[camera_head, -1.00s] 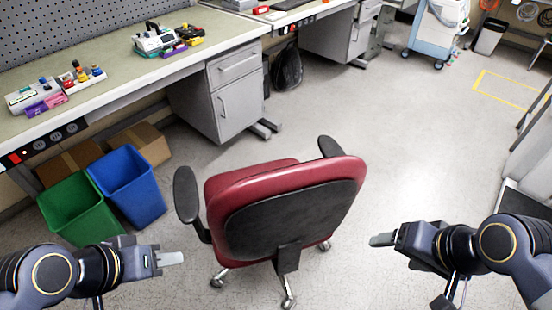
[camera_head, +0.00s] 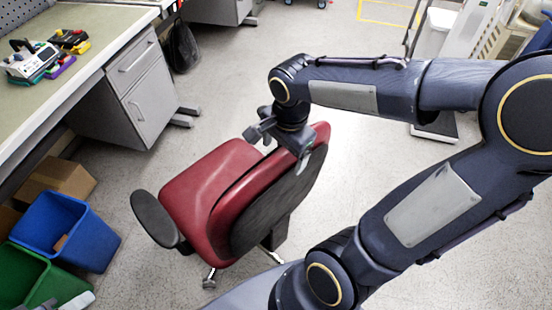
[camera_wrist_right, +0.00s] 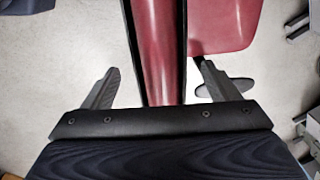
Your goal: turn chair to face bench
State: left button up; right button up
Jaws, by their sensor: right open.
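The red chair stands on the floor, its seat (camera_head: 205,183) toward the upper left and its dark-backed backrest (camera_head: 278,205) toward me. The workbench (camera_head: 105,35) is at the upper left of the head view. My right gripper (camera_head: 282,143) is at the upper far end of the backrest. In the right wrist view its open fingers (camera_wrist_right: 160,88) lie on either side of the red backrest edge (camera_wrist_right: 158,45), with gaps visible on both sides.
A blue bin (camera_head: 65,232) and a green bin (camera_head: 30,280) stand left of the chair, by a cardboard box (camera_head: 55,182). A drawer cabinet (camera_head: 135,90) is under the bench. Open floor lies beyond the chair. My right arm covers much of the right side.

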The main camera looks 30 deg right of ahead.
jog(key=shift+w+a+f, duration=0.1)
jog(key=shift+w+f, duration=0.05)
jog(key=shift+f, duration=0.95)
jog(key=shift+w+f, duration=0.1)
jog(key=shift+f, duration=0.95)
jog(key=c, duration=1.4)
jog(key=w+d+n, duration=0.1)
jog(key=w+d, duration=0.1)
jog(key=d, duration=0.2)
jog(key=w+d+n, duration=0.2)
jog(key=d, duration=0.2)
jog(key=w+d+n+p, duration=0.1)
jog(key=w+d+n, duration=0.1)
jog(key=d, duration=0.2)
jog(key=shift+y, duration=0.3)
jog(key=shift+w+d+n, duration=0.4)
jog(key=shift+w+d, duration=0.15)
jog(key=shift+d, duration=0.2)
jog(key=o, duration=1.4)
